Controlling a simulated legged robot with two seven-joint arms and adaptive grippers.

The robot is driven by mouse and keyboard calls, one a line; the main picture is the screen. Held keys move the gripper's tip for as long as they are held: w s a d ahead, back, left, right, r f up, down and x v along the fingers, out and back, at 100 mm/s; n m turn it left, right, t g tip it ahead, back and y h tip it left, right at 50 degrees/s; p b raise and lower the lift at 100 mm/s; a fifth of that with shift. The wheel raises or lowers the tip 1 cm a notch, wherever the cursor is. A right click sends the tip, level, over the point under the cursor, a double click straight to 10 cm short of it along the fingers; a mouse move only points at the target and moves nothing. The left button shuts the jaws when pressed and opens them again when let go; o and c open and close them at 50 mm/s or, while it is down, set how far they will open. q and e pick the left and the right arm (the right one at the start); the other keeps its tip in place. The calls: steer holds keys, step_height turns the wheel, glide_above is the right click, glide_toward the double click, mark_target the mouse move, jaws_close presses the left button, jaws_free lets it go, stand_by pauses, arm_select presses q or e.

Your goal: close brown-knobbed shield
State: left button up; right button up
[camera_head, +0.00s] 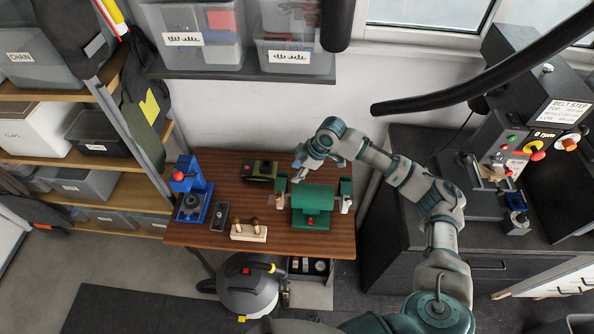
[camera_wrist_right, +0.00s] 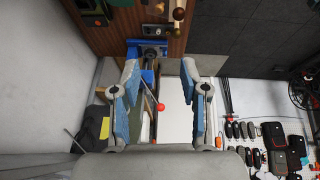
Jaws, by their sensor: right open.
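A green bench machine (camera_head: 312,199) with a small red part on its front stands at the right of the wooden workbench. Small green posts with clear panels flank it. A brown piece (camera_head: 281,199) shows at its left side and a pale one (camera_head: 345,204) at its right; I cannot tell clearly which is the shield knob, or how far each panel is open. My right gripper (camera_head: 299,174) is above the back left of this machine, apparently clear of it. In the wrist view the right gripper (camera_wrist_right: 160,72) is open with nothing between its fingers. My left gripper is not visible.
A blue press (camera_head: 192,196) with a red knob stands at the bench's left. A dark device (camera_head: 219,216), a wooden block with knobbed pegs (camera_head: 248,233) and an olive box (camera_head: 260,170) lie between. Shelves (camera_head: 85,160) are left; a dark cabinet (camera_head: 400,230) is right.

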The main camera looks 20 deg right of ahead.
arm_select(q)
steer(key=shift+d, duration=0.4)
arm_select(e)
steer(key=d+v, duration=0.1)
steer(key=v, duration=1.1)
steer(key=shift+f, duration=0.15)
steer(key=shift+w+d, duration=0.1)
